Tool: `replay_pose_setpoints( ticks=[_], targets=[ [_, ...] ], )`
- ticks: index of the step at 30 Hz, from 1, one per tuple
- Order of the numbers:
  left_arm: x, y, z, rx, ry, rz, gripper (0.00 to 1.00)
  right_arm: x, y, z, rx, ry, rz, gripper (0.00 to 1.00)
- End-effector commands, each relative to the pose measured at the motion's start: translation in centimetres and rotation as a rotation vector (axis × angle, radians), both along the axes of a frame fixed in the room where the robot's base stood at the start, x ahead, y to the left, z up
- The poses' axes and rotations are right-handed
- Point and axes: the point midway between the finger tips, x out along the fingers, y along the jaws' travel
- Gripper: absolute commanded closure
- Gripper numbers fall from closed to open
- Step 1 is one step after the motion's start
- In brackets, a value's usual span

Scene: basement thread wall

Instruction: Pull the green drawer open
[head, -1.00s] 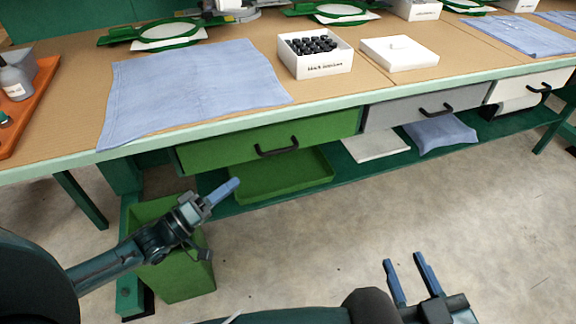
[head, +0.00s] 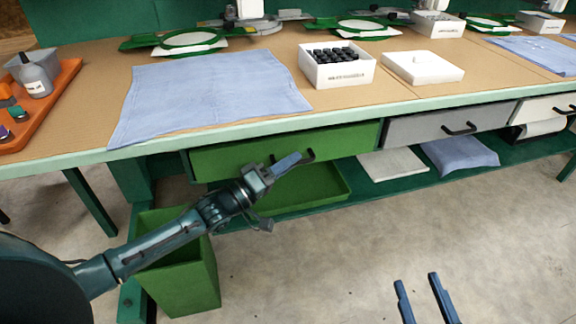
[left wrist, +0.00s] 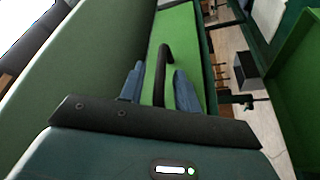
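The green drawer (head: 230,158) sits under the bench top, its front in line with the bench and looking shut. Its dark bow handle (head: 309,155) is partly covered by my left gripper (head: 285,162) in the head view. In the left wrist view, the handle (left wrist: 162,62) runs between the two blue fingers of my left gripper (left wrist: 158,88). The fingers are apart, with a gap on both sides of the handle. The drawer's bright green front (left wrist: 183,35) lies just beyond. My right gripper (head: 424,300) is open and empty, low over the floor.
A grey drawer (head: 420,127) is to the right. Below, a green tray (head: 325,195) sits on the lower shelf, and a green bin (head: 185,280) stands on the floor under my left arm. A blue cloth (head: 210,95) lies on the bench. Floor in front is clear.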

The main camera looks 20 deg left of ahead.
Motion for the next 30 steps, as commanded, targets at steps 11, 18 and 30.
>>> replay_pose_setpoints(
  ticks=[11, 18, 30],
  targets=[
    [0.17, -0.16, 0.06, -0.001, 0.001, 0.000, 0.73, -0.03, 0.06, 0.04, 0.001, -0.005, 0.002, 0.64],
    [0.16, -0.14, 0.06, 0.000, 0.000, 0.000, 0.93, -0.03, 0.06, 0.02, 0.000, -0.004, 0.003, 0.64],
    [0.17, -0.12, 0.12, 0.000, -0.001, 0.000, 1.00, -0.02, 0.04, -0.01, 0.000, -0.003, 0.001, 0.64]
  ],
)
